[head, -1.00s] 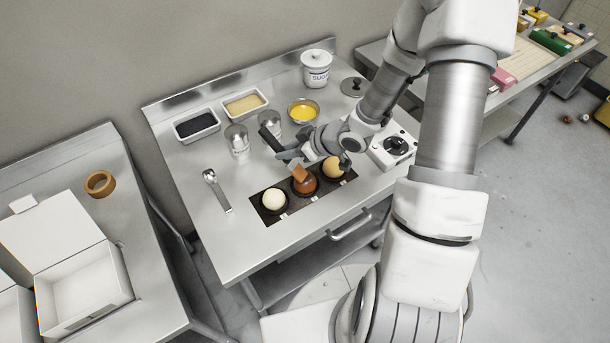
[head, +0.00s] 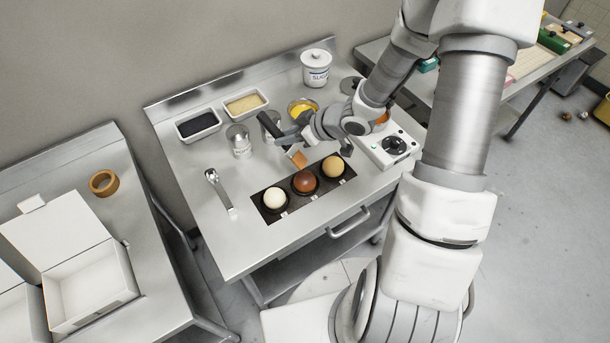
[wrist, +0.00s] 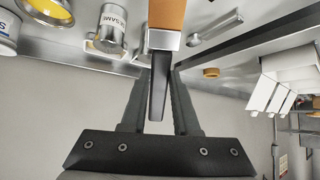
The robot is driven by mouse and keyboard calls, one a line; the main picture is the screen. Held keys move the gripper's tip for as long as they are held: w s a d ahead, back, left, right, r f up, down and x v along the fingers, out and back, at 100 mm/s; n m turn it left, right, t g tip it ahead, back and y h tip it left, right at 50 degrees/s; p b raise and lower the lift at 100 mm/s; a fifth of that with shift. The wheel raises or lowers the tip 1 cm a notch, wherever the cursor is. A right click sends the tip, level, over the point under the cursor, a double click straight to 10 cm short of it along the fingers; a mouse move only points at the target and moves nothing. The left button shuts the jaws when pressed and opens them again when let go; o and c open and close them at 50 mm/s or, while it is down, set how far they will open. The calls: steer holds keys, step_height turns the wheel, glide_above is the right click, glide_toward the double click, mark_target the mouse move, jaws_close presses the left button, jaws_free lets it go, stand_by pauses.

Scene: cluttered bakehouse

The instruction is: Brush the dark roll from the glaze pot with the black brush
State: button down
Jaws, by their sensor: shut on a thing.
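The black brush, with a black handle (wrist: 158,85), a silver ferrule and orange-brown bristles (head: 298,159), is held in my gripper (head: 288,142). The fingers close around the handle, which also shows in the wrist view (wrist: 155,105). The bristles point down and right, just behind the dark roll (head: 305,182) and seemingly apart from it. The dark roll is glossy reddish brown, in the middle of a dark tray (head: 285,208), between a cream roll (head: 274,198) and a tan roll (head: 333,167). An orange-topped thing (head: 381,117), possibly the glaze pot, shows partly behind my arm.
A bowl of yellow liquid (head: 302,106), metal shakers (head: 240,142), trays of dark (head: 198,124) and pale (head: 245,103) grains, and a sugar jar (head: 316,68) stand behind. Tongs (head: 220,190) lie left. A white appliance (head: 390,147) stands right.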

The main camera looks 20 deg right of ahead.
mark_target(293, 151)
stand_by(0.5)
steer(key=shift+w+d+f+b, duration=0.15)
steer(key=shift+f+b, duration=0.4)
steer(key=shift+f, duration=0.25)
steer(key=shift+w+d+f+b, duration=0.1)
steer(key=shift+f+b, duration=0.45)
steer(key=shift+f, duration=0.25)
steer(key=shift+w+d+f+b, duration=0.15)
steer(key=shift+f+b, duration=0.4)
steer(key=shift+f, duration=0.25)
steer(key=shift+f+b, duration=0.35)
steer(key=shift+f, duration=0.35)
stand_by(0.3)
steer(key=shift+w+d+r+p, duration=0.15)
steer(key=shift+w+d+p, duration=0.1)
steer(key=shift+p, duration=0.25)
steer(key=shift+w+d, duration=0.15)
steer(key=shift+s+a+b, duration=0.55)
steer(key=shift+s+a, duration=0.2)
